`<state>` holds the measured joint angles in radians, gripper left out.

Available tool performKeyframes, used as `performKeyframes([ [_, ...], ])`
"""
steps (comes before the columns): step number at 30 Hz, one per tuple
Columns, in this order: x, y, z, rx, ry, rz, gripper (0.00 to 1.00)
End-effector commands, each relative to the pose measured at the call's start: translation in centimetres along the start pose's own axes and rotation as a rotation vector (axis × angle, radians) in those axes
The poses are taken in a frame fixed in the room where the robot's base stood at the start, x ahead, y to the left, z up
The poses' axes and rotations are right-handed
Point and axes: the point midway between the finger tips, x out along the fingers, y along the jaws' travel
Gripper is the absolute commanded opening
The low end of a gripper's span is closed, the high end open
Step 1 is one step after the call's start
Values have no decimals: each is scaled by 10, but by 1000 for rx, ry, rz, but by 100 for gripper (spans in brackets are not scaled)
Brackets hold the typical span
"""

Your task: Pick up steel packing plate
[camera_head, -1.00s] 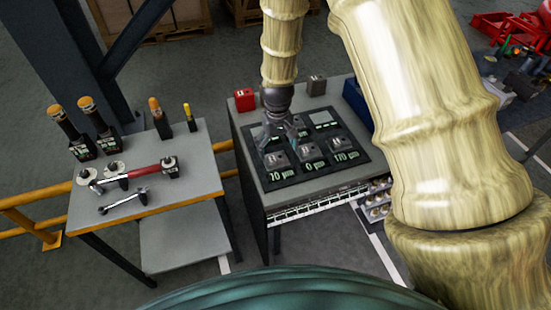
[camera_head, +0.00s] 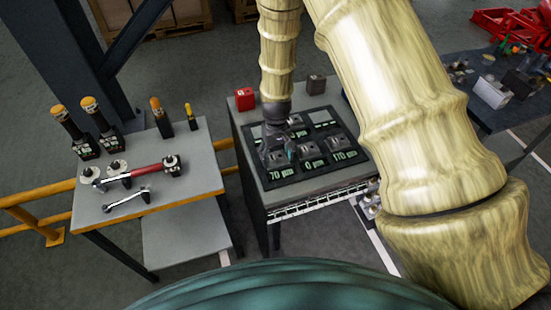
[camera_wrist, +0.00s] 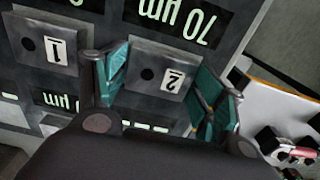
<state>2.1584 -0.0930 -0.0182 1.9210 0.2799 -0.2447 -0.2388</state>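Small grey steel plates lie in a dark labelled board (camera_head: 330,170) on a grey bench. A plate marked 2 (camera_wrist: 150,66), beside the label "70 µm", is between the teal-padded fingers of my gripper (camera_wrist: 164,72) in the wrist view. The fingers are open, one on each side of it, with gaps visible. A plate marked 1 (camera_wrist: 45,45) lies to its left there. In the head view my gripper (camera_head: 278,158) is low over the near-left slot and hides most of that plate. Plates at "0 µm" (camera_head: 308,148) and "170 µm" (camera_head: 340,143) show to its right.
A red block (camera_head: 245,99) and a dark block (camera_head: 316,84) stand at the bench's back. A side table (camera_head: 205,165) at left holds a red-handled torque wrench (camera_head: 140,172), a smaller wrench and several upright tools. My arm hides the bench's right side.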

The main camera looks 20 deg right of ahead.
Motion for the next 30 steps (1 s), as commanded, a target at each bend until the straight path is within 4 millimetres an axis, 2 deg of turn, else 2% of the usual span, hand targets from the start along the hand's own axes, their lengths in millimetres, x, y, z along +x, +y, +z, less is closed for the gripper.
performKeyframes([
  [1, 0, 0, 0, 0, 0, 0, 53],
  [6, -1, 0, 0, 0, 1, 0, 24],
  [17, -4, 0, -1, 0, 2, 0, 24],
  [29, -36, 0, -1, 0, 3, 1, 24],
  [30, -34, 5, 10, 2, -1, 0, 24],
])
